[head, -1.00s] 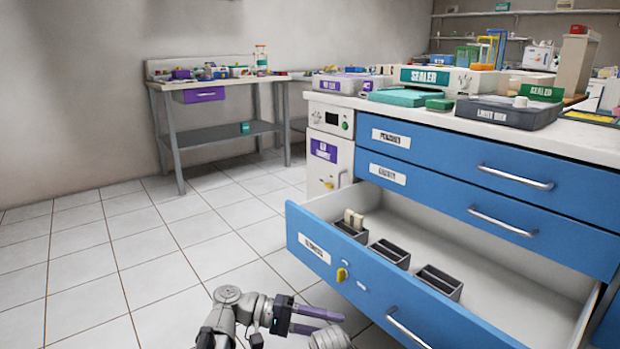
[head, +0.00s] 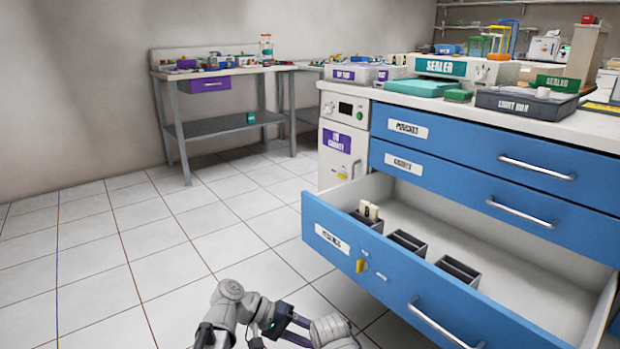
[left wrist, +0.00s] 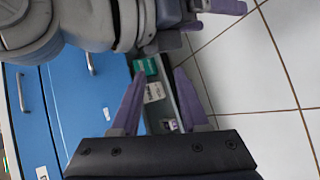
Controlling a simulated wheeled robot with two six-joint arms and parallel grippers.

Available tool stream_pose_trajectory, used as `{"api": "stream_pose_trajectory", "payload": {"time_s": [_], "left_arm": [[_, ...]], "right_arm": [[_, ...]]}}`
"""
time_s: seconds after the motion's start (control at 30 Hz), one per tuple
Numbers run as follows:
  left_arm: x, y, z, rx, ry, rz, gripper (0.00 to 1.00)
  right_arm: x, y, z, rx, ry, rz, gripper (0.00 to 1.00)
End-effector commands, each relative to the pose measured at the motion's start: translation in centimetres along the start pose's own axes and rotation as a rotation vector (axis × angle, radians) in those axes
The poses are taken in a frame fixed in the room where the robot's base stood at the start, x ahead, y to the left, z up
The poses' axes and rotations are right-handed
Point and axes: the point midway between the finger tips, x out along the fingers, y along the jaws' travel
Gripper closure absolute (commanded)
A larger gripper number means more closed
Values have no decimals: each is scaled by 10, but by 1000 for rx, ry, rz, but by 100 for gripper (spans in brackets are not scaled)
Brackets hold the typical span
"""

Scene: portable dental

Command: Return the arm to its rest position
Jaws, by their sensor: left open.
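My left arm (head: 230,305) is folded low at the bottom of the head view, in front of the open drawer. My left gripper (head: 297,326) points right there, with its purple fingers partly covered by a pale arm link. In the left wrist view my left gripper (left wrist: 160,98) is open, its two purple fingers apart with nothing held between them. Another grey arm part of mine, with purple pieces at its end, crosses the top of that view. I cannot make out the right gripper's jaws.
A blue drawer (head: 390,275) stands pulled out to the right, close to my arm. It holds several dark bins, one with pale items (head: 368,212). A counter (head: 590,135) with a sealer (head: 465,68) is above. Tiled floor (head: 130,260) at left is clear.

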Motion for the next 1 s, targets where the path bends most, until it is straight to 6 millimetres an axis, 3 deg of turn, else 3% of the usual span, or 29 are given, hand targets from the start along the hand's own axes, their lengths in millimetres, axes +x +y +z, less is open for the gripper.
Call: {"api": "stream_pose_trajectory", "payload": {"time_s": [0.23, 0.4, 0.7, 1.0], "left_arm": [[-11, -76, 1, 11, 79, -350, 55], [-42, -134, 2, 35, 136, -655, 55], [-104, -190, 6, 83, 189, -1048, 55], [-108, -117, 26, 156, 108, -1090, 55]], "right_arm": [[0, 0, 0, 0, 0, 0, 18], [0, 0, 0, 0, 0, 0, 18], [0, 0, 0, 0, 0, 0, 18], [-67, 7, 4, -4, -2, 1, 18]]}}
